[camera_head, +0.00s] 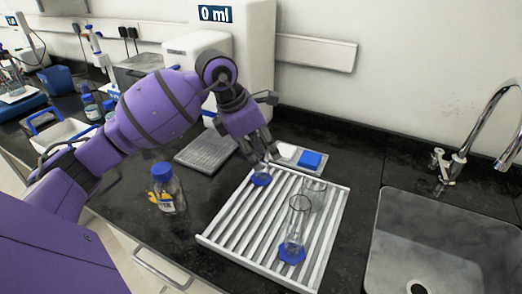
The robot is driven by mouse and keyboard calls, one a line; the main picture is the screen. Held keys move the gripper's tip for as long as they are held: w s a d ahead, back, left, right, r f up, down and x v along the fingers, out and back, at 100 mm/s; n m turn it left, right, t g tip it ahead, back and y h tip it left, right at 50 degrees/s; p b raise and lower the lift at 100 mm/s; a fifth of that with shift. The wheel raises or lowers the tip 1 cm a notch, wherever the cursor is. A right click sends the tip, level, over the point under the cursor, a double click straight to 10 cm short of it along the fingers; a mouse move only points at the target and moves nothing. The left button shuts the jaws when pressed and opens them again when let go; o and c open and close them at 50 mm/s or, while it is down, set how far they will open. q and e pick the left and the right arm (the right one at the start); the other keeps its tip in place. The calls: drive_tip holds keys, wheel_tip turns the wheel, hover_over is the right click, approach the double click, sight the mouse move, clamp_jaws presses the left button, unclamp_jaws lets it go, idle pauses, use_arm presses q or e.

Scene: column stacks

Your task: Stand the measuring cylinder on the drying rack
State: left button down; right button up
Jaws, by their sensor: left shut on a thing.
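The drying rack (222,246) is a white slatted tray on the dark bench, left of the sink. My left gripper (262,156) reaches over its far left corner and is shut on a clear glass measuring cylinder (261,179) with a blue foot. The cylinder looks about upright, its upper part hidden by the fingers. Its foot is at the slats; I cannot tell whether it touches them. A second clear cylinder (298,217) with a blue foot stands on the near part of the rack. My right gripper is not in view.
A clear glass beaker (314,194) stands on the rack beside the second cylinder. A blue-capped bottle (168,190) stands left of the rack. A blue block (311,159) and a white one (286,152) lie behind it. The sink (440,240) and tap (490,120) are at right.

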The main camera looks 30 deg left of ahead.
use_arm(q)
drive_tip(key=shift+f, duration=0.25)
drive_tip(key=c, duration=1.4)
unclamp_jaws()
drive_tip(key=shift+r, duration=0.1)
drive_tip(key=shift+r, duration=0.45)
drive_tip(key=v, duration=1.1)
drive_tip(key=shift+s+r, duration=0.15)
